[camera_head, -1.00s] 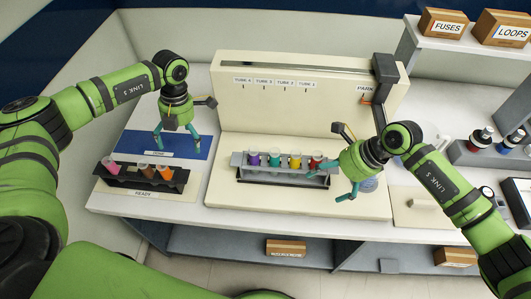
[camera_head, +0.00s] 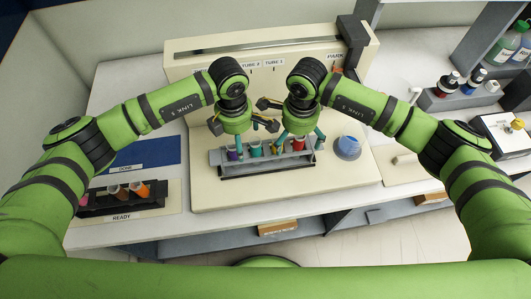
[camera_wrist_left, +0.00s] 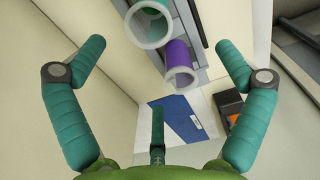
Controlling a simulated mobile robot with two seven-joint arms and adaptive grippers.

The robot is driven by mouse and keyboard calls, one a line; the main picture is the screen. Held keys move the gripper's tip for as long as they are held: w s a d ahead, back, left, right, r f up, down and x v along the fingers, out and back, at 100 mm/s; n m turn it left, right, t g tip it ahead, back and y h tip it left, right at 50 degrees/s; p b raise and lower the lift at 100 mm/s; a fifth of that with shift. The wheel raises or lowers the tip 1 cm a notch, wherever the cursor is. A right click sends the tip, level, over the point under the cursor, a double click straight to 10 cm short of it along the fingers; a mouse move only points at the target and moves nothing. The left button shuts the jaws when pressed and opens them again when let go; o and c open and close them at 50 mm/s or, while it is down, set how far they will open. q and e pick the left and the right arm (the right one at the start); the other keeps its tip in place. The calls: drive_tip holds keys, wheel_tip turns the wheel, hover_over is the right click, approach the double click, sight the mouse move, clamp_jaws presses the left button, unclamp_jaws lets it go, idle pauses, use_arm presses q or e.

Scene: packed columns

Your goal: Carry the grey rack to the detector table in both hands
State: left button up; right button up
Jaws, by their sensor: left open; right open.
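The grey rack (camera_head: 268,168) stands on the cream base of a panelled unit, holding a purple tube (camera_head: 233,154), a teal tube (camera_head: 255,149), a red tube (camera_head: 298,145) and at least one more, partly hidden. My left gripper (camera_head: 241,147) is open above the rack's left part. In the left wrist view the teal tube (camera_wrist_left: 150,25) and purple tube (camera_wrist_left: 180,62) show between its spread fingers, with no grip on them. My right gripper (camera_head: 300,138) is open above the rack's right part, its fingers around the red tube's area; contact cannot be told. I cannot identify a detector table.
The blue DONE mat (camera_head: 150,153) is bare. A round blue-lided item (camera_head: 348,147) sits right of the grey rack. The cream back panel (camera_head: 190,62) rises behind it.

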use_arm(q)
drive_tip(key=shift+f, duration=3.1)
use_arm(e)
hover_over(292, 160)
drive_tip(key=shift+w+f, duration=0.1)
drive_tip(key=shift+f, duration=3.05)
use_arm(q)
drive_tip(key=shift+d, duration=0.1)
drive_tip(key=c, duration=1.1)
use_arm(e)
drive_tip(key=c, duration=1.1)
